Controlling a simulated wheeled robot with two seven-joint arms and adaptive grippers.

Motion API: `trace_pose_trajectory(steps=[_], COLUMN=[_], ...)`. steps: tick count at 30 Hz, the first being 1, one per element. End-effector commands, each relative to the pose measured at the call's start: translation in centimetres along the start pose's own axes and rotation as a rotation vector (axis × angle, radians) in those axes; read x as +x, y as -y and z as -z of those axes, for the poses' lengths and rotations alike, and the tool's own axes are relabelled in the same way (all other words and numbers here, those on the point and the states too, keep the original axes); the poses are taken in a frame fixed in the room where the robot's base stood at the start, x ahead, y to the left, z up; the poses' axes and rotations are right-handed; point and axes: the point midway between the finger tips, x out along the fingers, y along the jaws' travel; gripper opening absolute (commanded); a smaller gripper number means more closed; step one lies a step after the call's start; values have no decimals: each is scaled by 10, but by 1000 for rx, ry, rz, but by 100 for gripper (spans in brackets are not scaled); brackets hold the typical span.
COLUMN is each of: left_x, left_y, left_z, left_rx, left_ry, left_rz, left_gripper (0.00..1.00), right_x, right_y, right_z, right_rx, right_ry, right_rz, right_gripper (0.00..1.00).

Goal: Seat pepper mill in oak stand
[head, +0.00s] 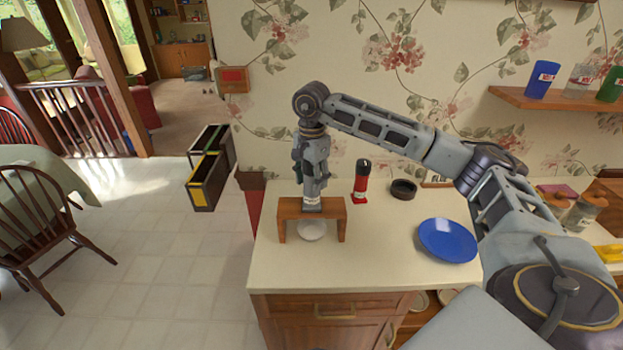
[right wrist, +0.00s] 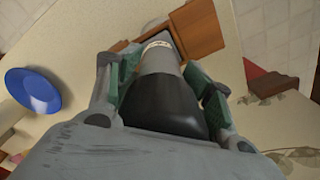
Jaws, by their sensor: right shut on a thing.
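The oak stand (head: 337,212) is a small wooden bridge on the counter, and it also shows in the right wrist view (right wrist: 197,27). My right gripper (head: 312,190) points down just above the stand's top. In the right wrist view, the right gripper (right wrist: 160,82) is shut on the pepper mill (right wrist: 165,108), which has a black end and a grey body with a pale label. The mill's far end is at the stand's top; I cannot tell how deep it sits. In the head view the gripper hides most of it. My left gripper is not in view.
A white dish (head: 312,230) lies under the stand. A red bottle with black top (head: 361,183) and a dark ring (head: 403,189) stand to the right. A blue plate (head: 447,240) lies further right. The counter front (head: 365,272) is clear.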

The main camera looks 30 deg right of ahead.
Motion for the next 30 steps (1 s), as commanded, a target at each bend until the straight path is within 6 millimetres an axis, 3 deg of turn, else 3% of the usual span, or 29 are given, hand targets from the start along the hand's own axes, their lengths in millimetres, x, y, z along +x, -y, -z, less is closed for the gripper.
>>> trace_pose_trajectory(steps=[14, 15, 21, 30], left_x=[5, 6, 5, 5], left_y=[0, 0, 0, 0], left_z=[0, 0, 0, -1], left_rx=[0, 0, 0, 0], left_ry=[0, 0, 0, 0], left_rz=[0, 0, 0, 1], left_gripper=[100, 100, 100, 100], right_x=[7, 7, 7, 8], right_y=[0, 0, 0, 0], right_z=[0, 0, 0, 0], right_rx=[0, 0, 0, 0], right_ry=[0, 0, 0, 0], right_rz=[1, 1, 1, -1], right_gripper=[25, 51, 77, 77])
